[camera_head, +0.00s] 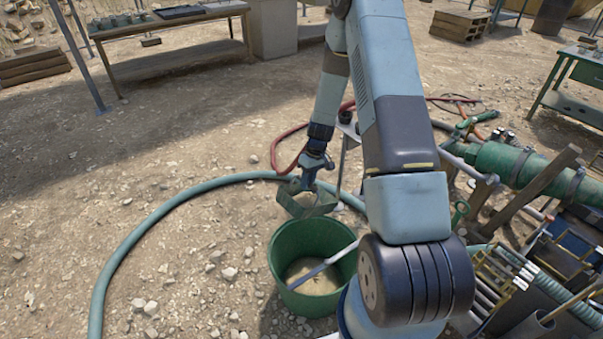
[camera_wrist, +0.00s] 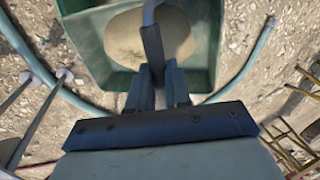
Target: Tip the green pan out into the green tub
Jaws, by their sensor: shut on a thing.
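The green pan (camera_head: 309,209) hangs from my gripper (camera_head: 308,180), just above the far rim of the green tub in the body camera's picture. In the wrist view, my gripper (camera_wrist: 158,75) is shut on the pan's grey handle (camera_wrist: 151,42). The pan (camera_wrist: 88,40) holds a tan, sandy heap (camera_wrist: 125,40). The green tub (camera_head: 285,240) stands on the ground below, with tan material at its bottom and a grey bar leaning inside it. I cannot tell the pan's exact tilt.
A teal hose (camera_head: 135,236) curves over the stony ground left of the tub. A red hose (camera_head: 277,150) lies behind. A green cylinder (camera_head: 510,165) and yellow racks (camera_head: 500,275) crowd the right. A workbench (camera_head: 170,22) stands back left. Bare ground is open at left.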

